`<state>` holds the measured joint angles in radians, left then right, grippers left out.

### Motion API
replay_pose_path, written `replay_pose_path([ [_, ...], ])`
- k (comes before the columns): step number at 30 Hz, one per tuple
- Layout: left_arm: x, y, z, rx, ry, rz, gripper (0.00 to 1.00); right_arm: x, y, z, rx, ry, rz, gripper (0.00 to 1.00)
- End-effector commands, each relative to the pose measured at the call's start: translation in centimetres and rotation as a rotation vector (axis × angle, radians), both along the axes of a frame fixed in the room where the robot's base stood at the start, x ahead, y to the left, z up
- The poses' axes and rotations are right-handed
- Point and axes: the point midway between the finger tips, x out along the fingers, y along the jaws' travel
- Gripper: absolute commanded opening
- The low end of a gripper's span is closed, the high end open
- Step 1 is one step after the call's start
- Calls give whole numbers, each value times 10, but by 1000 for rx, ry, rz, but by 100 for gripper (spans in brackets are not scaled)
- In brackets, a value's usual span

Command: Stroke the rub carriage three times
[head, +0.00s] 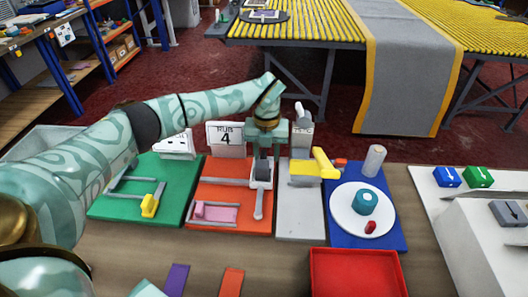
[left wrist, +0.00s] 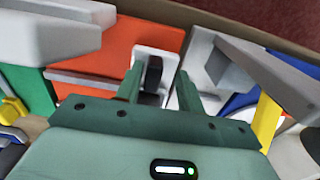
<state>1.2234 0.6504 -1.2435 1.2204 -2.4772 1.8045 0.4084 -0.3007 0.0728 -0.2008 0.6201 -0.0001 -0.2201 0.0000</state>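The orange board (head: 240,178) carries a sign reading "RUB 4" (head: 225,138) at its back and a grey rail across it. The rub carriage, a whitish block with a dark upright grip (head: 262,172), sits on the rail near the board's right side. My left gripper (head: 267,158) points down over the carriage. In the left wrist view its two fingers (left wrist: 162,88) stand apart, with the dark grip (left wrist: 153,72) between them and gaps showing beside it. Whether either finger touches it is not clear. My right gripper is not seen.
A green board (head: 125,210) with a yellow piece lies left. A grey board (head: 300,215) with a yellow handle and a blue board (head: 385,235) with a white disc lie right. A red tray (head: 357,285) is in front.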

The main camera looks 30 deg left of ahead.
Motion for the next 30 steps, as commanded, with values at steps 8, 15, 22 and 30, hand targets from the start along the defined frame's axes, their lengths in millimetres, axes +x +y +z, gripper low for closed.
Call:
replay_pose_path([
  [8,0,1,8,1,0,2,38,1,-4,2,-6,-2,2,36],
  [15,1,1,63,2,-5,1,38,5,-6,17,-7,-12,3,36],
  [22,1,0,123,2,-4,0,38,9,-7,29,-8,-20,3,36],
  [30,1,-1,160,1,0,0,38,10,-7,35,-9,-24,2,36],
])
